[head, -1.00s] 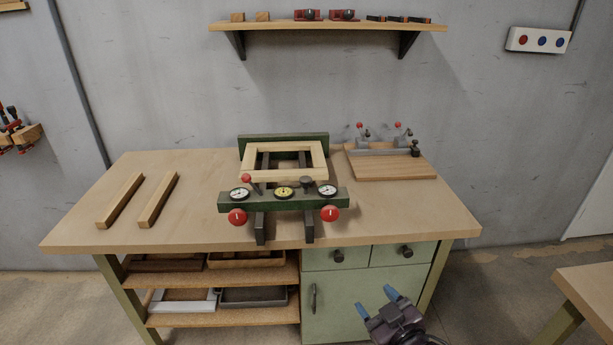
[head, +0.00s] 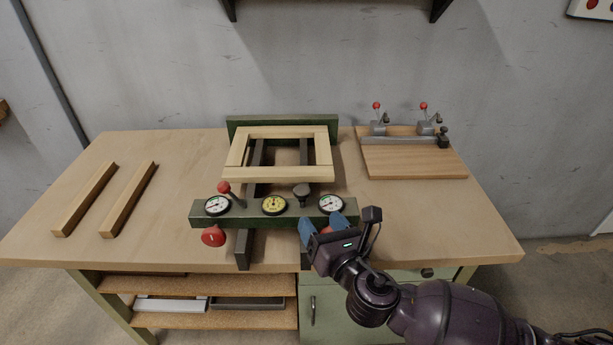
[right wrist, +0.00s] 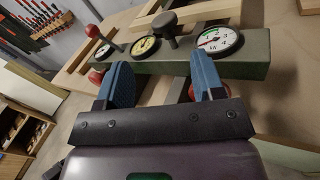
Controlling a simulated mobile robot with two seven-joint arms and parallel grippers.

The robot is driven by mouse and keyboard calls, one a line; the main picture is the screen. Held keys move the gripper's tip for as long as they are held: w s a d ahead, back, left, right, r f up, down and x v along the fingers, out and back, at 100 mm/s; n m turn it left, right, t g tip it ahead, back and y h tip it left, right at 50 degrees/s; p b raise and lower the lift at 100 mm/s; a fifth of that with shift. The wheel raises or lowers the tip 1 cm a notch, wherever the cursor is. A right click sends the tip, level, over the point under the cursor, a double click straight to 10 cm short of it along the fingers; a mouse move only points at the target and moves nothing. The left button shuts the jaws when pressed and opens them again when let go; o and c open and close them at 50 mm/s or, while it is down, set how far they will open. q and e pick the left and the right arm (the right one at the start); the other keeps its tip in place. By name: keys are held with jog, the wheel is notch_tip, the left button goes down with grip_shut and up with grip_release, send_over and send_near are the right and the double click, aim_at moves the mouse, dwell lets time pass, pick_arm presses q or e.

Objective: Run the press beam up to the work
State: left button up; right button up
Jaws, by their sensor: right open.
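The green press beam (head: 265,212) carries three dials and lies across two dark rails in front of the pale wooden frame (head: 278,173); a gap shows between beam and frame. A green rear bar (head: 283,122) stands behind the frame. A red handwheel (head: 213,237) is on the beam's front left. The right red handwheel (head: 327,230) is mostly hidden by my right gripper (head: 326,226), which is open, its blue fingers close to the wheel. In the right wrist view my gripper (right wrist: 163,80) is open, with red showing beside its right finger. Contact cannot be told. My left gripper is out of view.
A red-knobbed lever (head: 224,188) and a dark knob (head: 302,190) stand at the beam. Two wooden strips (head: 86,199) lie at left. A board with clamps (head: 415,158) sits at back right. The table's right front is clear.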

aim_at(305, 195)
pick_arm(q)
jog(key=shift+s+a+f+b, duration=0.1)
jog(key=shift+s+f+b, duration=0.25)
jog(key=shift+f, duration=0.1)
pick_arm(e)
jog(key=w+a, duration=0.1)
jog(key=w, duration=0.2)
jog(key=w+a+n, duration=0.1)
jog(key=w, duration=0.2)
jog(key=w+a+n, duration=0.1)
jog(key=w, duration=0.2)
jog(key=shift+w+a+r, duration=0.1)
jog(key=shift+w+a, duration=0.25)
jog(key=shift+w, duration=0.05)
jog(key=shift+c, duration=0.2)
